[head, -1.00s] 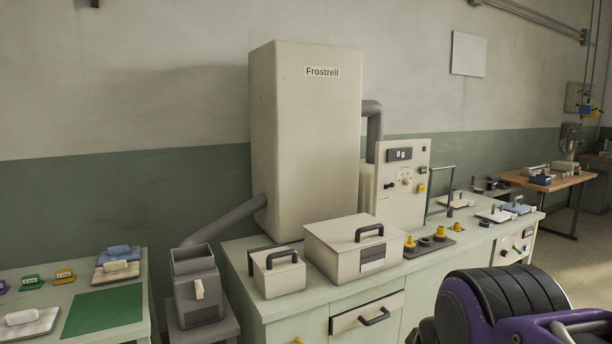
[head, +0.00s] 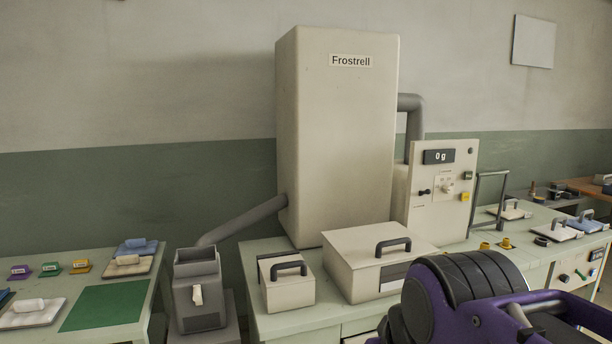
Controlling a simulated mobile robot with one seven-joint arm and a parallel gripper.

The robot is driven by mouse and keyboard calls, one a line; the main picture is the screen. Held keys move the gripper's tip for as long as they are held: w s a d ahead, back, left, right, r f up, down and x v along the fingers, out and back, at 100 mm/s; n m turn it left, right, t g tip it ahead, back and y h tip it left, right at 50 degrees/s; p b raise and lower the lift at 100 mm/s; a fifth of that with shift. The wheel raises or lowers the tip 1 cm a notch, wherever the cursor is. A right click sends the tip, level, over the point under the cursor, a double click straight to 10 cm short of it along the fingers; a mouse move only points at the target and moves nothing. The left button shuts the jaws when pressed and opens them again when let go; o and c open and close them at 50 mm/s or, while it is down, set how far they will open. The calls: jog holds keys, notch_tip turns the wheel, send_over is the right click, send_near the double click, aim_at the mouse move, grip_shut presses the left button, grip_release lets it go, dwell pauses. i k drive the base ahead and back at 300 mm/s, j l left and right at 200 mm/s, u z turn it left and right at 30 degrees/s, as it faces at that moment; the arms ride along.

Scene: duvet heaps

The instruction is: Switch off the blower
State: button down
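The blower is a tall cream cabinet labelled Frostrell (head: 336,150) at the back of the bench, with grey pipes at its side and lower left. Beside it on the right stands a cream control panel (head: 425,210) with a display reading 0 g (head: 438,156). The panel carries a black lever (head: 425,192), a small knob (head: 449,188), a black switch (head: 468,175) and a yellow button (head: 464,197). Which of these controls the blower cannot be told. My purple and black arm shows at the lower right; my gripper is out of view.
Two lidded cream boxes, a small one (head: 288,292) and a larger one (head: 350,270), stand in front of the cabinet. A grey hopper (head: 197,290) is at the left. A side table (head: 140,318) holds a green mat (head: 105,306) and coloured tags.

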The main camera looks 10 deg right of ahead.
aim_at(427, 191)
jog(key=i+l, duration=0.15)
jog(key=l, duration=0.15)
jog(key=i+l+u, duration=0.2)
jog(key=i+l, duration=0.15)
jog(key=l, duration=0.25)
jog(key=i+l, duration=0.1)
jog(key=l, duration=0.25)
jog(key=i+l+u, duration=0.1)
jog(key=l, duration=0.2)
jog(key=i+l, duration=0.15)
jog(key=l, duration=0.15)
jog(key=i+l, duration=0.15)
jog(key=l, duration=0.2)
jog(key=i+l, duration=0.15)
jog(key=l, duration=0.15)
jog(key=i+l, duration=0.15)
jog(key=l, duration=0.2)
jog(key=i+l, duration=0.15)
jog(key=l, duration=0.35)
jog(key=k+l+u, duration=0.3)
jog(key=z, duration=0.2)
jog(key=i+j, duration=0.35)
jog(key=l+z, duration=0.05)
